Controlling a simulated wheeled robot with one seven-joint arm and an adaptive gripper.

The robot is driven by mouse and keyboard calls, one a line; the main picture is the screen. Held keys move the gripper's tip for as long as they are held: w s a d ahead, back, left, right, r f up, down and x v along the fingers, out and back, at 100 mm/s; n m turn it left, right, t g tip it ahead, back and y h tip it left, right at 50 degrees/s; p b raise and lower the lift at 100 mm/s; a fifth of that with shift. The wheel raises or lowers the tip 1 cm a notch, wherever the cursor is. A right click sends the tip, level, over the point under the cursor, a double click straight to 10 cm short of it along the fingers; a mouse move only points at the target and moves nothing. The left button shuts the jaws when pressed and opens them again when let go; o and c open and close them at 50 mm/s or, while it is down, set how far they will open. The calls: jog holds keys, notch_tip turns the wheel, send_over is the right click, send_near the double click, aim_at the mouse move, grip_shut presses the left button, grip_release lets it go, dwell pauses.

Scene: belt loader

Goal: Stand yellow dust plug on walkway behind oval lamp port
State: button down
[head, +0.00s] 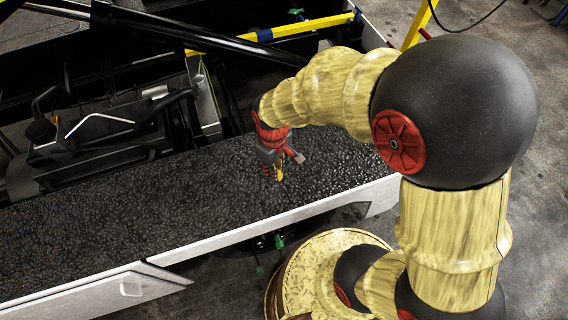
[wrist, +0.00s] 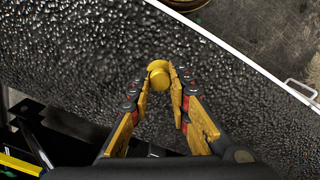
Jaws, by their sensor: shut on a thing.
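The yellow dust plug (wrist: 158,78) is a small round yellow piece between the fingertips of my gripper (wrist: 160,88) in the wrist view. My gripper is shut on it. In the head view my gripper (head: 276,170) points down over the dark, bumpy walkway (head: 150,215). The plug itself is hard to make out there among the fingers. I cannot tell whether the plug touches the walkway or hangs just above it. I cannot make out the oval lamp port in either view.
A yellow rail (head: 300,27) crosses the back. The walkway around my gripper is clear.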

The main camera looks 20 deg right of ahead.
jog(key=w+d+f+b, duration=0.1)
jog(key=w+d+f, duration=0.2)
jog(key=w+d+f+b, duration=0.1)
jog(key=w+d+f, duration=0.2)
jog(key=f, duration=0.1)
jog(key=shift+w+d+f, duration=0.2)
jog(key=shift+w+d, duration=0.05)
jog(key=shift+w, duration=0.05)
jog(key=shift+w+d+f, duration=0.15)
jog(key=shift+f, duration=0.15)
notch_tip(320, 180, down, 3)
jog(key=shift+w+f+b, duration=0.1)
jog(key=shift+f+b, duration=0.05)
jog(key=shift+b, duration=0.7)
jog(key=shift+d, duration=0.1)
jog(key=c, duration=1.7)
grip_release()
jog(key=shift+o, duration=0.2)
